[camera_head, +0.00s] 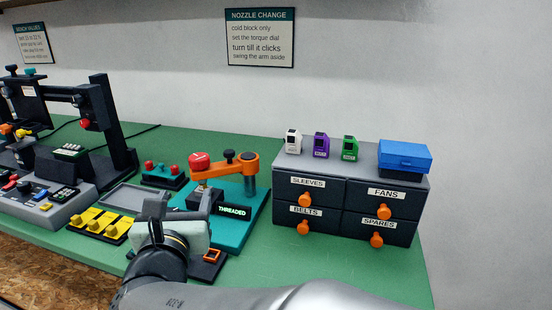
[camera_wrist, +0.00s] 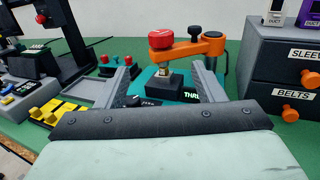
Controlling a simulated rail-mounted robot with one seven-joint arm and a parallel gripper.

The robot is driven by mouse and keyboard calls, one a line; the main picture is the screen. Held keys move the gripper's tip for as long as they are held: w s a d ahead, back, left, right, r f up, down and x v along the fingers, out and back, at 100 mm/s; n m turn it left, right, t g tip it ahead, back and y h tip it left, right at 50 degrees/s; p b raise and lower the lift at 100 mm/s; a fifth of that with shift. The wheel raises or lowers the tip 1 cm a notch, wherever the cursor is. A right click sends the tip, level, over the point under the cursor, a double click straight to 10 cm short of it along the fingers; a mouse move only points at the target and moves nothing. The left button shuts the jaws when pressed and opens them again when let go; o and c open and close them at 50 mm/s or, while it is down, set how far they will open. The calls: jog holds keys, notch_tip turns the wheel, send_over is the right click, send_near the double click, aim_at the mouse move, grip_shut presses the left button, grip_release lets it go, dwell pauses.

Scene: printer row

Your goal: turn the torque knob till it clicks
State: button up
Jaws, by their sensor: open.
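The red knob (camera_head: 200,161), which looks like the torque knob, sits on top of the left end of an orange swing arm (camera_head: 232,167). The arm stands over a teal base (camera_head: 257,208) with a lit "THREADED" label. In the wrist view the red knob (camera_wrist: 161,39) is upright, with a metal piece (camera_wrist: 166,72) below the arm. My gripper (camera_head: 180,205) is open and empty in front of the base. In the wrist view its fingers (camera_wrist: 163,80) are spread to either side, lower than the knob and apart from it. My gripper hides part of the base.
Right of the base stands a dark drawer unit (camera_head: 340,215) with orange knobs, bearing small coloured devices and a blue box (camera_head: 404,155). Left are yellow levers (camera_head: 100,224), a small box with red knobs (camera_head: 163,176) and a printer frame (camera_head: 112,130). Green bench is bare at the front right.

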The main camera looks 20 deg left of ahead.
aim_at(197, 165)
jog(key=x, duration=1.5)
jog(key=shift+w, duration=0.2)
jog(key=shift+c, duration=0.3)
jog(key=c, duration=0.9)
